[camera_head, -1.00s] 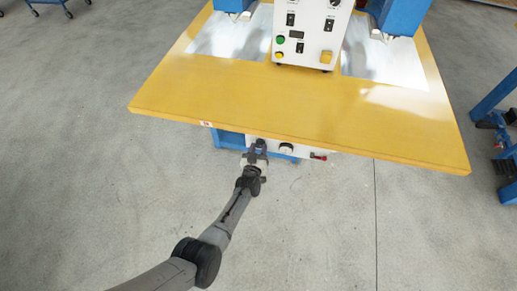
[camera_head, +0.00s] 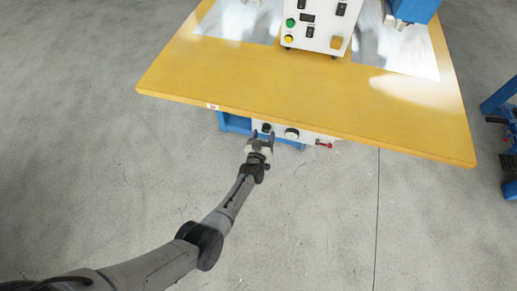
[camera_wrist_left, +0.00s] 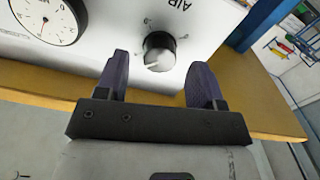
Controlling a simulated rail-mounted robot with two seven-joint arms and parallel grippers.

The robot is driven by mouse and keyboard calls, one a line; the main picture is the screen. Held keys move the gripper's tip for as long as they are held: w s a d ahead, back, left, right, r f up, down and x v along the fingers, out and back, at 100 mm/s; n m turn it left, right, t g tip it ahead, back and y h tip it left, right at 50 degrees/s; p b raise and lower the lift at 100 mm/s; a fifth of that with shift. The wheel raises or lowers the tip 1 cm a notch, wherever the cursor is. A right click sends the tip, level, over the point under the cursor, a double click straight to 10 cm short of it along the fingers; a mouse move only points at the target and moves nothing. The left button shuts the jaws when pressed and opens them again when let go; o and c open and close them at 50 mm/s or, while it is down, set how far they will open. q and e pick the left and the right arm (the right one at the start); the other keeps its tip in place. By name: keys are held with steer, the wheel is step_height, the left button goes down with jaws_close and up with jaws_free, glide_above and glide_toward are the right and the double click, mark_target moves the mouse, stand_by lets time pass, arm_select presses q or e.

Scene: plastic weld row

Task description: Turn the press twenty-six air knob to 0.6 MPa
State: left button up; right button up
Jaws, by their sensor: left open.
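The black air knob (camera_wrist_left: 159,51) sits on a white panel under the table, below the printed word AIR, with a pale mark on its face. It also shows in the head view (camera_head: 267,128), small, just beyond my left gripper (camera_head: 261,138). In the left wrist view my left gripper (camera_wrist_left: 158,80) is open, its two dark fingers spread to either side of and short of the knob, with nothing between them. A round gauge (camera_wrist_left: 45,20) is beside the knob; its pressure reading is too small to make out. My right gripper is not in view.
The yellow tabletop (camera_head: 300,95) overhangs the panel. A red lever (camera_head: 324,145) sticks out at the panel's right. A white control box (camera_head: 318,25) with buttons stands on the table. Blue equipment (camera_head: 506,120) is at the far right. The floor in front is clear.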

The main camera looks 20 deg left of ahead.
arm_select(q)
steer(key=s+d+p, duration=0.1)
steer(key=s+p, duration=0.3)
steer(key=s, duration=0.8)
steer(key=shift+s+d+p, duration=0.3)
steer(key=shift+d+p, duration=0.05)
steer(key=shift+p, duration=0.05)
